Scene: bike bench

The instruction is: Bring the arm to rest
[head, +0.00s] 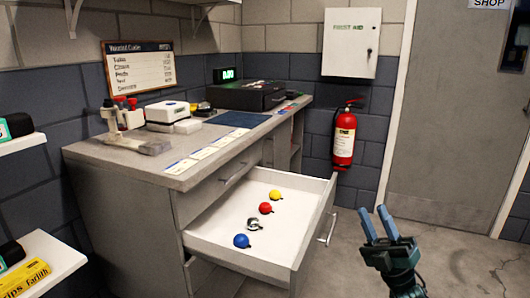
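My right gripper (372,209) is at the lower right, in front of the counter. Its two blue fingers point up and stand apart, with nothing seen between them. It is to the right of the open drawer (215,251) and apart from it. My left gripper is not in view.
The white drawer sticks out from the grey counter (120,166) and holds a yellow (275,195), a red (266,208), a silver (253,224) and a blue (241,241) small round item. A fire extinguisher (344,140) hangs behind. The floor (450,245) at right is clear.

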